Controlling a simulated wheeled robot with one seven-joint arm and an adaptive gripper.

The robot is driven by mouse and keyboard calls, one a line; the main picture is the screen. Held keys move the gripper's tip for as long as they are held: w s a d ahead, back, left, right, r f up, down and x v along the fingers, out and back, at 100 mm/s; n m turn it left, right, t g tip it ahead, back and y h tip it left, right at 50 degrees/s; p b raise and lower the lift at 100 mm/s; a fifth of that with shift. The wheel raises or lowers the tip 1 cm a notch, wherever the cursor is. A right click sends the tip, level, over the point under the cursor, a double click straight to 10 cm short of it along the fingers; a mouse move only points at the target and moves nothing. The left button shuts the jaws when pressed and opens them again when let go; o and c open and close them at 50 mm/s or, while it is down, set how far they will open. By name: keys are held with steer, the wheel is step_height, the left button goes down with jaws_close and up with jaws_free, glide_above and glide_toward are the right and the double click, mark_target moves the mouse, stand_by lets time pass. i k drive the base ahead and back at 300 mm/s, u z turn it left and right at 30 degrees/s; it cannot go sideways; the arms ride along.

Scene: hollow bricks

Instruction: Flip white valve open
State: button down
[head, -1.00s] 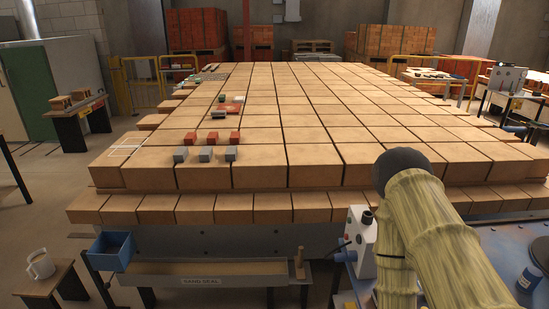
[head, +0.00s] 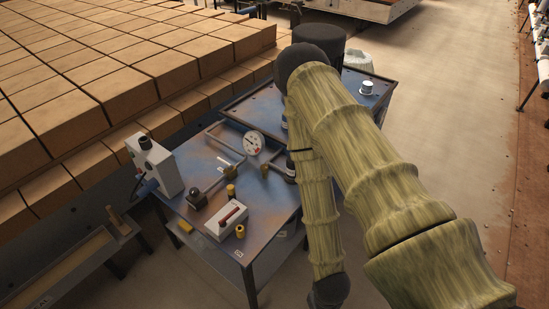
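On the dark metal table, a white box (head: 227,221) with a red lever lies near the front edge. A round white-faced gauge (head: 253,143) stands on pipework with brass fittings behind it. A white round cap-like piece (head: 367,87) sits toward the back right of the table. I cannot tell for sure which of these is the white valve. My arm crosses the right of the table and hides part of it. My gripper does not show; the arm runs down to a dark joint at the bottom, apart from the white box in the picture.
A pale control box (head: 154,165) stands at the table's left edge. Small brass pieces (head: 240,231) and a dark knob (head: 197,199) lie around the white box. Bare floor (head: 440,110) is clear on the right.

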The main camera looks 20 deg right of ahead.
mark_target(229, 167)
steer(key=z, duration=0.2)
steer(key=k, duration=1.3)
steer(key=u, duration=0.6)
steer(key=i, duration=0.75)
steer(key=u, duration=0.45)
steer(key=i, duration=0.85)
steer(key=z, duration=0.85)
steer(key=i, duration=0.45)
steer(key=z, duration=0.35)
